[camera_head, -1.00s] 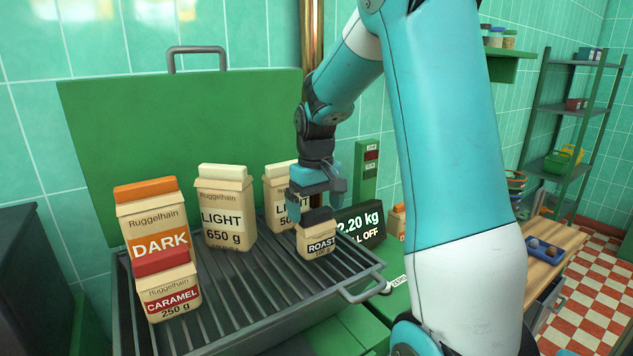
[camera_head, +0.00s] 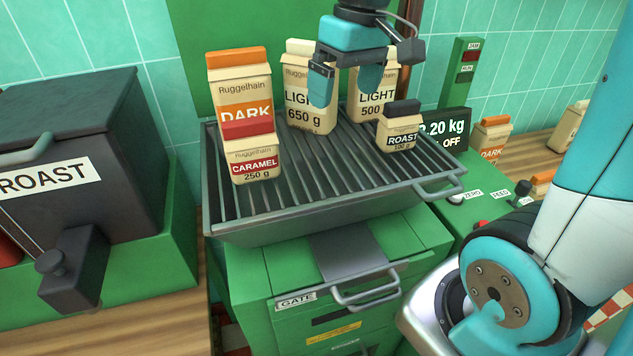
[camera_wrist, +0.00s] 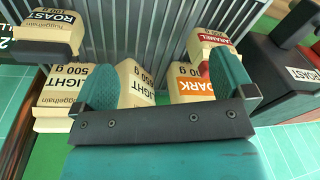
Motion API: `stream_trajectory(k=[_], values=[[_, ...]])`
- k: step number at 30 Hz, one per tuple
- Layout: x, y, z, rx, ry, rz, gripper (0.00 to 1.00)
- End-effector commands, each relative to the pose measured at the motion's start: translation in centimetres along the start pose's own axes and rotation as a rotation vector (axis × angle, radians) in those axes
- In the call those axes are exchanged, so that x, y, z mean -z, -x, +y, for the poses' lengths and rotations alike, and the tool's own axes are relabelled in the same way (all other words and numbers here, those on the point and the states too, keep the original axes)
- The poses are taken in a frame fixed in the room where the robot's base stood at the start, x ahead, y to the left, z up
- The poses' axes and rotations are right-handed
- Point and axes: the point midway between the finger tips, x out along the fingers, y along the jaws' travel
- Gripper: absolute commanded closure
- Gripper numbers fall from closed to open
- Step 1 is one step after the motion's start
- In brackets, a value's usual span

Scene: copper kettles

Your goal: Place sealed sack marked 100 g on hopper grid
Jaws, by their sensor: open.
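The small sack marked ROAST 100 g (camera_head: 399,138), with a dark folded top, stands upright on the hopper grid (camera_head: 310,190) near its right side. In the wrist view the ROAST 100 g sack (camera_wrist: 58,30) is at the upper left, outside the jaws. My gripper (camera_head: 346,88) is open and empty above the grid, left of the small sack and in front of the LIGHT sacks. In the wrist view its two teal fingers (camera_wrist: 165,82) are spread wide with nothing held between them.
Also on the grid are DARK (camera_head: 240,90), CARAMEL 250 g (camera_head: 252,160), LIGHT 650 g (camera_head: 310,100) and LIGHT 500 g (camera_head: 375,95) sacks. A scale display (camera_head: 445,130) reads 2.20 kg, partly hidden. A dark ROAST bin (camera_head: 75,150) stands left. The grid's front is free.

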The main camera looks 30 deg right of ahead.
Motion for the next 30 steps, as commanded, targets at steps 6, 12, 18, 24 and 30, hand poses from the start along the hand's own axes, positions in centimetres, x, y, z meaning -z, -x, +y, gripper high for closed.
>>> stream_trajectory(k=[6,12,18,24,30], values=[[-8.4,-3.8,-13.9,0.19,0.346,0.034,0.0],[-12.5,-4.8,-17.2,0.271,0.442,0.03,0.0],[-12.5,-4.8,-17.2,0.273,0.441,0.03,0.0],[-12.7,-7.0,-17.0,0.272,0.441,0.029,0.0],[-12.8,-7.8,-16.9,0.272,0.441,0.029,0.0]])
